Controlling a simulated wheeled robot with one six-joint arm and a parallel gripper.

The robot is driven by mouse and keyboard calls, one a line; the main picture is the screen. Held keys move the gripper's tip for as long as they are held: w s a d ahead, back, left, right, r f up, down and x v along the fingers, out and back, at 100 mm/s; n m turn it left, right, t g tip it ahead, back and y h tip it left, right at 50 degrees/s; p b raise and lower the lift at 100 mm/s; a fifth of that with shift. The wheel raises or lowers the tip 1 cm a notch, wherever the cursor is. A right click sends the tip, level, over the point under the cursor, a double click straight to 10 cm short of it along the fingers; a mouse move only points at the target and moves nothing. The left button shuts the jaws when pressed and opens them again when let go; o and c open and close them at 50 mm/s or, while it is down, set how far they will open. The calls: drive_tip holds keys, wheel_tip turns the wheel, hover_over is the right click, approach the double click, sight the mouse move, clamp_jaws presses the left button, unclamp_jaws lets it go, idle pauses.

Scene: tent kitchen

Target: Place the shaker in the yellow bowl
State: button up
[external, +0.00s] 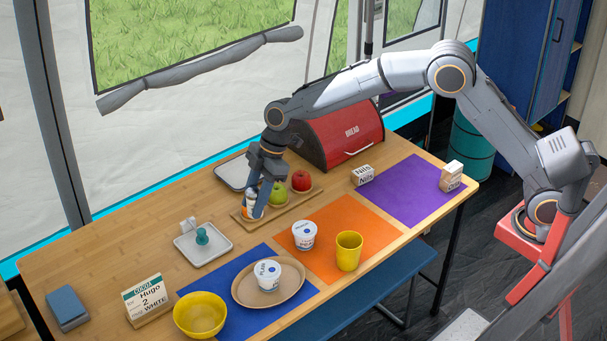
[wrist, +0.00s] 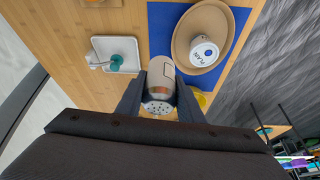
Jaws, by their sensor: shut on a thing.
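My gripper (external: 265,182) is shut on the shaker (external: 250,205), over the wooden board with the apples. In the wrist view the shaker (wrist: 160,84) sits between the two fingers (wrist: 160,92), with its perforated metal top toward the camera. In the external view the fingers partly cover it, and I cannot tell whether its bottom touches the board. The yellow bowl (external: 200,315) stands at the front left, partly on the blue mat, and looks empty. In the wrist view only a bit of the bowl (wrist: 201,100) shows behind the right finger.
A tan oval plate (external: 245,299) with a white tub lies on the blue mat (external: 312,291). A white tray (external: 182,251) holds a teal item. A sign (external: 146,299) stands left of the bowl. Another tub (external: 304,235) and a yellow cup (external: 348,252) stand on the orange mat.

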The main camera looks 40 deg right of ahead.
drive_tip(key=s+a+m+b, duration=0.1)
drive_tip(key=s+a, duration=0.5)
drive_tip(key=a, duration=0.5)
drive_tip(key=s+a, duration=0.7)
drive_tip(key=a, duration=0.5)
wheel_tip(320, 180, down, 10)
drive_tip(key=p, duration=0.1)
drive_tip(key=shift+a, duration=0.2)
drive_tip(key=shift+s+f, duration=0.1)
drive_tip(key=shift+f, duration=0.05)
drive_tip(key=shift+f, duration=0.35)
drive_tip(key=o, duration=1.1)
